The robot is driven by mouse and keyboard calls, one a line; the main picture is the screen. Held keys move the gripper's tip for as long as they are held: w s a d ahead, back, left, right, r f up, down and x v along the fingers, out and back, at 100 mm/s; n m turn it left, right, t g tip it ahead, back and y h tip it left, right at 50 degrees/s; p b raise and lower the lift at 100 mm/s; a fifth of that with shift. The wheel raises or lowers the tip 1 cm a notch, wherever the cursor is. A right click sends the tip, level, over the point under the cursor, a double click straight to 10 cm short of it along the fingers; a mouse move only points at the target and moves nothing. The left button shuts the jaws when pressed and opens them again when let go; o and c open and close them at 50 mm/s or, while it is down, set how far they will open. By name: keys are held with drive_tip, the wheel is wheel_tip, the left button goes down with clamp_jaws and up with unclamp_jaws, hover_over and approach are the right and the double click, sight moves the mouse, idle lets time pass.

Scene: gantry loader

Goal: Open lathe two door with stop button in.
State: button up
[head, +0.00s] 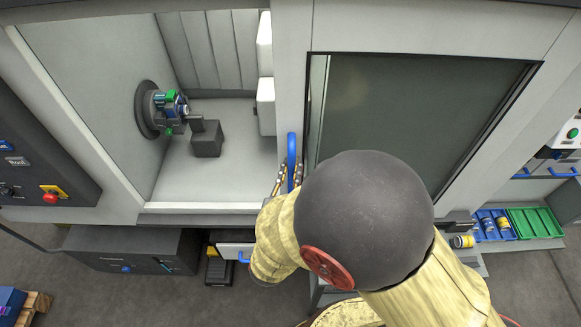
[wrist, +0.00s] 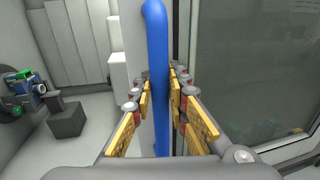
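The lathe door (head: 418,115) has a dark window and stands to the right of a wide opening. Its blue vertical bar handle (head: 291,150) is at the door's left edge and also shows in the wrist view (wrist: 157,40). My gripper (head: 288,178) has a finger on each side of the handle; in the wrist view the fingertips (wrist: 160,85) close against it. The chuck (head: 165,108) is visible through the opening. A red stop button (head: 50,198) on a yellow plate is on the dark panel at far left; whether it is pressed in cannot be told.
A grey block (head: 207,139) stands inside the lathe beside the chuck. Blue bins (head: 495,224) and a green tray (head: 535,222) are at the right. My arm covers the door's lower part.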

drive_tip(key=o, duration=0.4)
drive_tip(key=shift+s, duration=0.1)
drive_tip(key=v, duration=1.2)
idle(0.6)
